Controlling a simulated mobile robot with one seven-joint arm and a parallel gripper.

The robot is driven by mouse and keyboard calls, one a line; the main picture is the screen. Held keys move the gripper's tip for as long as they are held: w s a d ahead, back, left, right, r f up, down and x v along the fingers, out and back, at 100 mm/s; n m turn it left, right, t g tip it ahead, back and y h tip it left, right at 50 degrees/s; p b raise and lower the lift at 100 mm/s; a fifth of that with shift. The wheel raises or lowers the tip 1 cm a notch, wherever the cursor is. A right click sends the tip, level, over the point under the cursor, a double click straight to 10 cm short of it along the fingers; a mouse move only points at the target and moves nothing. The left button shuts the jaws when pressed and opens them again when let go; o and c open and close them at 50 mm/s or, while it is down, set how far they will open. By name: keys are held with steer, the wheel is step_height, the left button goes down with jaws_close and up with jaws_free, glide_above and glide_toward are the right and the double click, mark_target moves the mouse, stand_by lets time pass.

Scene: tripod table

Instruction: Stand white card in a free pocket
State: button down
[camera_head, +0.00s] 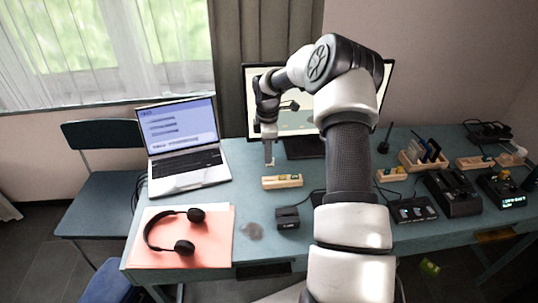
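My gripper (269,158) points down above the desk, in front of the monitor and just behind a small wooden block. Something small and pale shows at its tips. I cannot tell whether this is the white card or the fingertips, or whether the fingers are open or shut. A wooden rack (408,160) stands on the right half of the desk, well to the right of my gripper. Blue and dark cards (430,150) stand tilted in it. Its individual pockets are too small to tell apart. I cannot make out the white card for certain anywhere.
A laptop (185,160) and headphones (174,231) are left; a black box (288,218) is in front. Black devices (452,192) crowd the right. The monitor (388,85) stands behind. My arm hides the desk's middle.

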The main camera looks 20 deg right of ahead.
steer(key=shift+f+b, duration=1.6)
steer(key=shift+f, duration=1.3)
steer(key=shift+f+b, duration=0.75)
steer(key=shift+f, duration=0.75)
steer(key=c, duration=2)
jaws_free()
steer(key=shift+r, duration=0.1)
step_height(320, 180, up, 17)
steer(key=shift+r+p, duration=0.2)
steer(key=shift+p, duration=0.55)
